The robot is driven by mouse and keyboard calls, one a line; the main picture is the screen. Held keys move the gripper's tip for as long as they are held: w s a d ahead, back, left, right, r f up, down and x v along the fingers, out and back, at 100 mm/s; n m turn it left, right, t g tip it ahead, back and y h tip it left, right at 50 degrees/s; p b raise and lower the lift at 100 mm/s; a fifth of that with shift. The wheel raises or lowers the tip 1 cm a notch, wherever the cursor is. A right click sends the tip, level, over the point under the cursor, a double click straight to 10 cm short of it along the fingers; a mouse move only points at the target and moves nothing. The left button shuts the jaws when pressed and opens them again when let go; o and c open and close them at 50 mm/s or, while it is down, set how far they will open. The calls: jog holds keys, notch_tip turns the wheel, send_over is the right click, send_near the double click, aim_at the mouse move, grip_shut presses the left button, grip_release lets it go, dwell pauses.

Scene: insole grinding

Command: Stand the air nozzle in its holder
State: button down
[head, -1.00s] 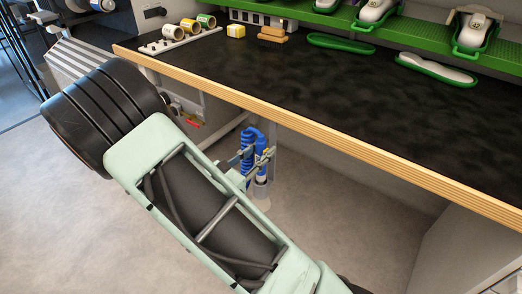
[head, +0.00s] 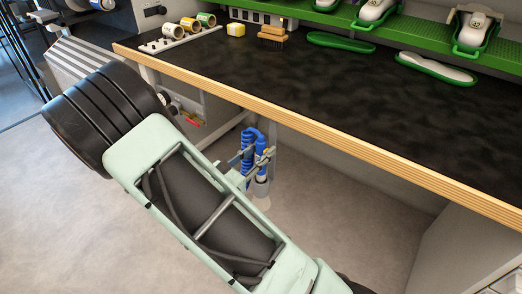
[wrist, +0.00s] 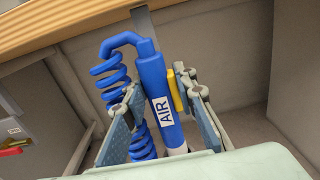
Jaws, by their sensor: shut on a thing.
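The air nozzle (wrist: 158,95) is a blue cylinder with a white AIR label and a yellow trigger (wrist: 177,90). It stands nearly upright between the fingers of my gripper (wrist: 158,112), which is shut on it. The nozzle also shows in the head view (head: 261,161), below the bench edge, with my gripper (head: 256,163) around it. A grey cup-like holder (head: 261,189) is directly under the nozzle's pale lower end. I cannot tell how far the nozzle is inside it. In the wrist view the lower end is largely hidden by my gripper.
A coiled blue hose (wrist: 108,82) loops from the nozzle's top and hangs beside it on the left. The wooden bench edge (head: 330,137) runs above. A cabinet with a red handle (head: 190,121) is to the left. The floor below is clear.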

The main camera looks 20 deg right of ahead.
aim_at(261, 173)
jog(key=shift+f, duration=0.1)
dwell(0.6)
jog(key=shift+f+b, duration=0.75)
jog(key=shift+f, duration=0.55)
dwell(0.4)
jog(key=shift+f+b, duration=0.8)
jog(key=shift+f, duration=0.65)
jog(key=c, duration=1.5)
grip_release()
jog(key=shift+o, duration=0.9)
